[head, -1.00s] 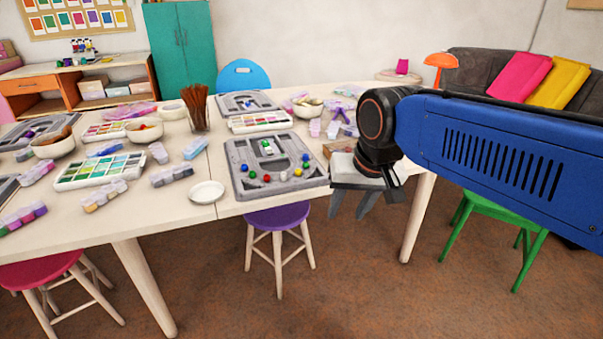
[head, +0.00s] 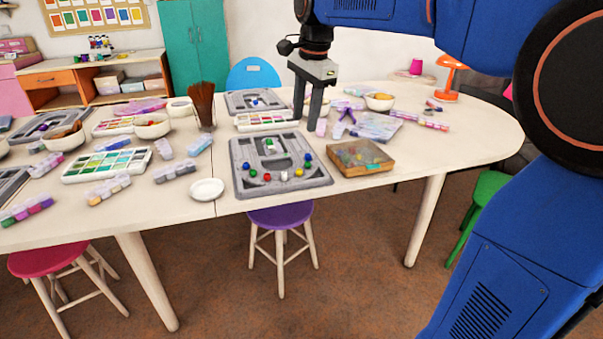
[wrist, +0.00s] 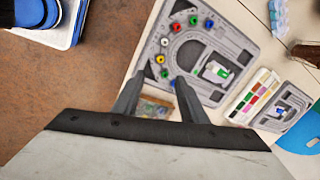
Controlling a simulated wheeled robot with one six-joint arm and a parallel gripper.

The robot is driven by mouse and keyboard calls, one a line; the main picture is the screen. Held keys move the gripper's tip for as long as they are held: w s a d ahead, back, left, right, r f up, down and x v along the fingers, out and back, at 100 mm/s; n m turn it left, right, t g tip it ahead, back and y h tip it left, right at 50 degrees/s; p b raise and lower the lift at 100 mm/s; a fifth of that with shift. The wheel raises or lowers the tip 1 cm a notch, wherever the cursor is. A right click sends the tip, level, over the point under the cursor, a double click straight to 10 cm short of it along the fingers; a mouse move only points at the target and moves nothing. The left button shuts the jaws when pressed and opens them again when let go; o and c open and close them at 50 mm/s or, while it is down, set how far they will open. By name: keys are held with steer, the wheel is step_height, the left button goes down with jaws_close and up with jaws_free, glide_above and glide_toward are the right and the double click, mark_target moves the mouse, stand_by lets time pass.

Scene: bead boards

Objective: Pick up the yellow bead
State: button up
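The yellow bead (head: 299,172) sits near the front right of the grey bead board (head: 240,186), between a white bead (head: 284,176) and a green bead (head: 307,165). In the wrist view the yellow bead (wrist: 160,59) shows on the board (wrist: 240,45), just beyond the fingertips. My gripper (head: 305,122) is above the table, behind and above the yellow bead in the head view. In the wrist view my gripper (wrist: 156,80) has its fingers apart with nothing held between them.
Red (head: 267,177) and blue (head: 308,157) beads share the board. A shallow box with a wooden rim (head: 360,171) stands just right of it, and a small white dish (head: 207,189) to its left. A brush cup (head: 205,122) stands behind left. The right table end is mostly clear.

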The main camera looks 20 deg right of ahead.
glide_above(299, 175)
steer(key=f, duration=1.1)
steer(key=shift+s+d+f, duration=0.1)
steer(key=shift+s+f, duration=0.25)
steer(key=shift+s, duration=0.05)
steer(key=f, duration=0.2)
steer(key=w+f, duration=0.1)
steer(key=f, duration=0.1)
steer(key=shift+d+f, duration=0.1)
steer(key=shift+d, duration=0.1)
steer(key=shift+w+f, duration=0.1)
steer(key=shift+f, duration=0.4)
steer(key=shift+c, duration=0.6)
